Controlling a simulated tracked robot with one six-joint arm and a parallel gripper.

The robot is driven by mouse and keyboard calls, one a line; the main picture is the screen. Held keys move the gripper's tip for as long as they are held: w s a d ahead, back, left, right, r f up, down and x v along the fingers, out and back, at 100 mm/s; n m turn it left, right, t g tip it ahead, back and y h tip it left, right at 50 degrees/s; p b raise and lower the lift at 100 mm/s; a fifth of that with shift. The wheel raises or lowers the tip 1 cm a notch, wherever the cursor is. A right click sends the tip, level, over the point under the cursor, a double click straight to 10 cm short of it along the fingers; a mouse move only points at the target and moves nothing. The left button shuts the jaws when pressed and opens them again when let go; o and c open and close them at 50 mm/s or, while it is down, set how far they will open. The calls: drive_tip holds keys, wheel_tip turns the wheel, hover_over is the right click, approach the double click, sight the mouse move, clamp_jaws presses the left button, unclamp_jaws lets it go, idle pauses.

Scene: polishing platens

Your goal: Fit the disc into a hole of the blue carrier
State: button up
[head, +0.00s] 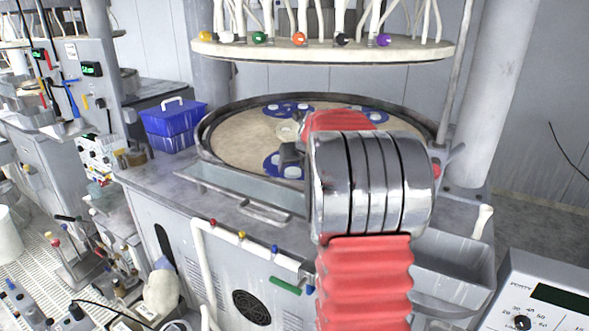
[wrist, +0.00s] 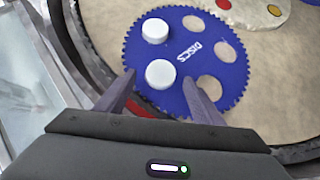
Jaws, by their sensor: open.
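The blue toothed carrier (wrist: 187,55) marked DISCS lies on the beige platen in the wrist view. One white disc (wrist: 160,73) stands on the carrier between the tips of my open gripper (wrist: 158,77), with a finger at either side. A second white disc (wrist: 156,30) stands farther up the carrier. Whether either disc sits down in a hole cannot be told. Several holes in the carrier's right part are empty and show beige platen. In the head view, my arm partly covers the platen, and a blue carrier (head: 270,168) shows beside my gripper.
The round platen (head: 235,140) has a raised dark rim and bears other blue carriers (head: 272,110). A pale round plate with coloured dots (wrist: 252,8) lies beyond the carrier. A disc-shaped upper head (head: 320,50) hangs above. Blue boxes (head: 170,137) stand at left.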

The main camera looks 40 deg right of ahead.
drive_tip(key=v, duration=0.7)
drive_tip(key=shift+r, duration=0.35)
drive_tip(key=shift+s, duration=0.1)
drive_tip(key=shift+s, duration=0.1)
idle(0.3)
